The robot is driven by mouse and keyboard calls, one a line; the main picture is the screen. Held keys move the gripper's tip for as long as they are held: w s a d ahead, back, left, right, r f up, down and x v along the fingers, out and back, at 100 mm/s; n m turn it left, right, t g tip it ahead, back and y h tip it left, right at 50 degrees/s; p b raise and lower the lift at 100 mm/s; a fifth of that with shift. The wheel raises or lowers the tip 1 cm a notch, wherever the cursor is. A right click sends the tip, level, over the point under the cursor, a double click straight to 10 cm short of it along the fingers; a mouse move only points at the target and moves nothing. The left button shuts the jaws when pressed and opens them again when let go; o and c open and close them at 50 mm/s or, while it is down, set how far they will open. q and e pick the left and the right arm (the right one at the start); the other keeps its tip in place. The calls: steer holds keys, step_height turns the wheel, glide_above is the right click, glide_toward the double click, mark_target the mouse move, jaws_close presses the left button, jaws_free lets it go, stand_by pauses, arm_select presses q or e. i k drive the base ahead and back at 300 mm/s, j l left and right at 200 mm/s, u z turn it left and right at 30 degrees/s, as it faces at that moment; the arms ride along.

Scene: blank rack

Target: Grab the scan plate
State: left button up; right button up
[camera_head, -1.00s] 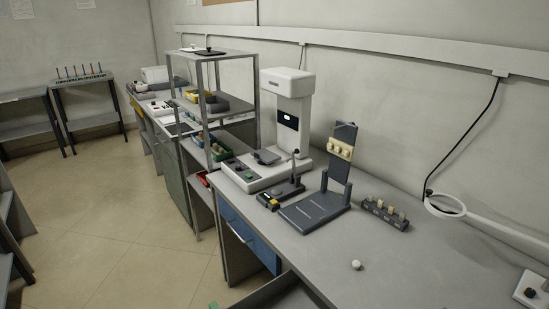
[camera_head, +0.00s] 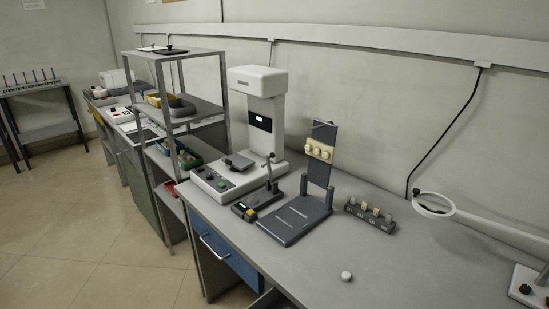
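No thing is labelled as the scan plate, and I cannot tell for sure which one it is. A dark flat plate with a black knob (camera_head: 171,50) lies on top of the metal shelf rack (camera_head: 125,72), beside a paler flat piece (camera_head: 148,47). A small dark plate (camera_head: 239,161) sits on the base of the white column machine (camera_head: 257,118). A dark grey stand (camera_head: 293,222) with a flat base and an upright back holding cream knobs (camera_head: 319,149) stands to its right. Neither of my grippers is in view.
A dark block with several pegs (camera_head: 370,215), a small white knob (camera_head: 346,276) and a ring on an arm (camera_head: 434,204) are on the grey bench (camera_head: 400,265). A blue drawer (camera_head: 222,245) is below. Floor (camera_head: 60,240) is clear at left.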

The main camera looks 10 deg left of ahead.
mark_target(239, 162)
steer(key=i+j+z, duration=0.25)
steer(key=j, duration=0.2)
steer(key=i+j+z, duration=0.2)
steer(key=j, duration=0.25)
steer(key=j+z, duration=0.25)
steer(key=j, duration=0.25)
steer(key=i+j+z, duration=0.1)
steer(key=j+z, duration=0.15)
steer(key=j, duration=0.3)
